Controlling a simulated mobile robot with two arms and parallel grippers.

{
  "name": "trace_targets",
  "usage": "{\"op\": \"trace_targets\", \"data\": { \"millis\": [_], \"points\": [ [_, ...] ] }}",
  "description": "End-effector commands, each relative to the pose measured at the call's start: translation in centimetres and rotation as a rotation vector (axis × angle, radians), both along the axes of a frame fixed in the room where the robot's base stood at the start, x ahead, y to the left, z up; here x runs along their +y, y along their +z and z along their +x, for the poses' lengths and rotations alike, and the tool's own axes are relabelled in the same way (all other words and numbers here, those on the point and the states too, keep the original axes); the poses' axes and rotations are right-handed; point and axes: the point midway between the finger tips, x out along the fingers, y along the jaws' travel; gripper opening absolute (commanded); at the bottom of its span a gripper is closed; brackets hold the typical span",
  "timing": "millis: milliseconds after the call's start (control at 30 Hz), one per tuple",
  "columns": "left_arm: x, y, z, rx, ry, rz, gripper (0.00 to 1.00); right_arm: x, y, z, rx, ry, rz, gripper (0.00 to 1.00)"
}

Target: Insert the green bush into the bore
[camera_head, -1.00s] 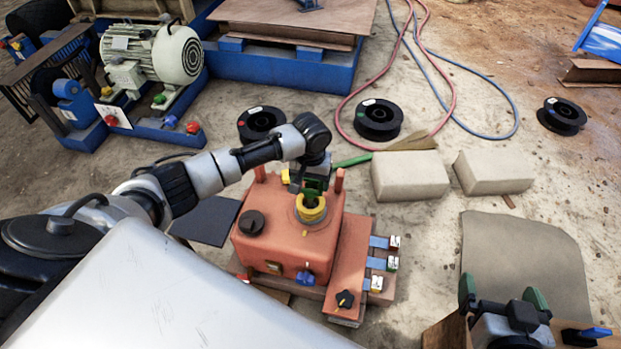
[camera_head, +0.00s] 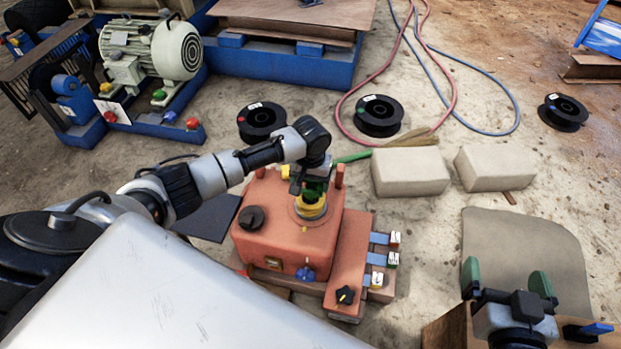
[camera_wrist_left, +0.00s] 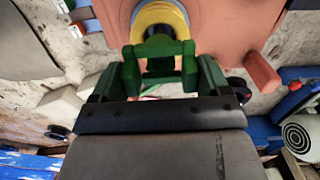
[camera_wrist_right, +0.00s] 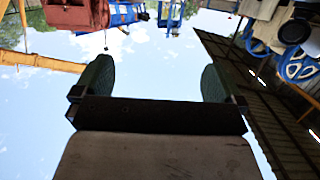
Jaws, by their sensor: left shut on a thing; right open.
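My left gripper (camera_head: 313,187) points down over the orange-red housing (camera_head: 262,243) and is shut on a green piece (camera_wrist_left: 162,62), which appears to be the bush. A yellow ring (camera_head: 311,207) on a grey collar surrounds the bore on the housing top. In the left wrist view the ring (camera_wrist_left: 160,15) lies just beyond the green piece, with a dark opening inside it. The fingers and green piece partly cover the opening, so I cannot tell whether the bush has entered it. My right gripper (camera_head: 506,281) is open and empty at the lower right; its spread fingers face sky in its wrist view (camera_wrist_right: 158,80).
Two red posts (camera_head: 339,176) stand up from the housing near my left gripper. A black knob (camera_head: 251,218) and blue-tabbed pieces (camera_head: 378,258) sit around it. Pale blocks (camera_head: 411,172), black reels (camera_head: 378,116) and hoses lie behind. A grey mat (camera_head: 525,250) lies at right.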

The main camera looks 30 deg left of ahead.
Motion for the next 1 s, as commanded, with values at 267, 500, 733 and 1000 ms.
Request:
{"op": "trace_targets", "data": {
  "millis": [267, 500, 733, 1000],
  "points": [
    [0.0, -0.7, 0.0, 0.000, 0.000, -0.001, 0.45, 0.2, 0.6, 0.2, -0.052, 0.004, 0.012, 1.00],
    [0.0, -1.3, 0.0, 0.001, 0.001, -0.001, 0.45, 0.4, 1.2, 0.4, -0.098, 0.008, 0.025, 1.00],
    [0.0, -1.9, 0.0, 0.000, 0.001, -0.001, 0.45, 0.6, 1.9, 0.6, -0.142, 0.012, 0.035, 1.00],
    [0.0, -2.5, 0.0, 0.000, 0.000, -0.001, 0.45, 0.7, 2.6, 0.7, -0.196, 0.016, 0.047, 1.00]
  ]
}}
